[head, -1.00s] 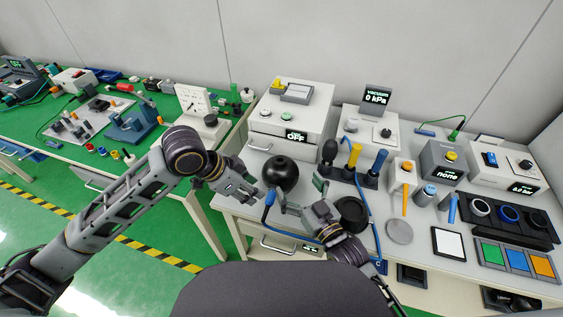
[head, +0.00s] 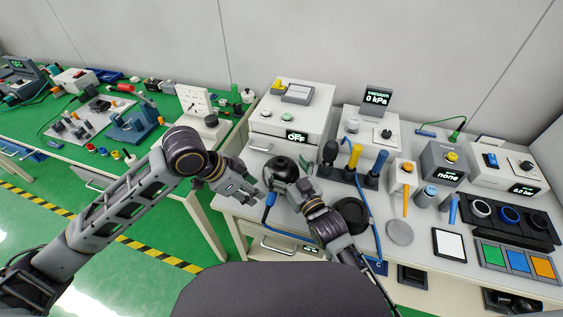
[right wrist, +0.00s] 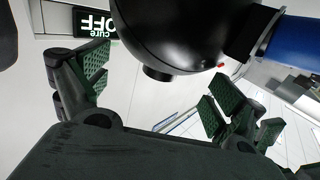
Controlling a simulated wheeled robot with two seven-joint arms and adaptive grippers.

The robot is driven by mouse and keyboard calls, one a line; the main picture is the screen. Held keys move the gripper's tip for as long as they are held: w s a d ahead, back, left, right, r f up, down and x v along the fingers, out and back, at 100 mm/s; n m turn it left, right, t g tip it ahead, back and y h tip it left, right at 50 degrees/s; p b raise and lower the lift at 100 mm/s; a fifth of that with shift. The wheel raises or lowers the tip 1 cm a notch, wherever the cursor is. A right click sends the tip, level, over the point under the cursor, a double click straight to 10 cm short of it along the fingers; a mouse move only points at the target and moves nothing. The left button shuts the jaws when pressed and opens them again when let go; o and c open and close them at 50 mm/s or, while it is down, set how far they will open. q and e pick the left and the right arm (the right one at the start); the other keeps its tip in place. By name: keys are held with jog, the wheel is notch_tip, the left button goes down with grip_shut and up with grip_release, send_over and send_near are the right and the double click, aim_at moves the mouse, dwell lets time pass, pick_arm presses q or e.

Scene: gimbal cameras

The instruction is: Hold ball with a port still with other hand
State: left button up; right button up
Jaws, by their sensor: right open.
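The black ball with a port (head: 283,168) stands on the bench in front of the white cure unit; its top opening faces up. In the right wrist view the ball (right wrist: 180,35) has a short stub below and a blue connector (right wrist: 300,42) at its side. My right gripper (head: 298,186) is open, with green-padded fingers (right wrist: 158,108) spread on either side below the ball; I cannot tell whether they touch it. My left gripper (head: 245,189) is just left of the ball, its fingers pointing toward it. Their opening is unclear.
A blue hose connector (head: 269,203) hangs at the ball's front. The cure unit (head: 293,108) stands behind, showing OFF. A rack of black, yellow and blue tools (head: 350,175) and a black round dish (head: 351,212) are close on the right.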

jog(key=shift+x, duration=1.35)
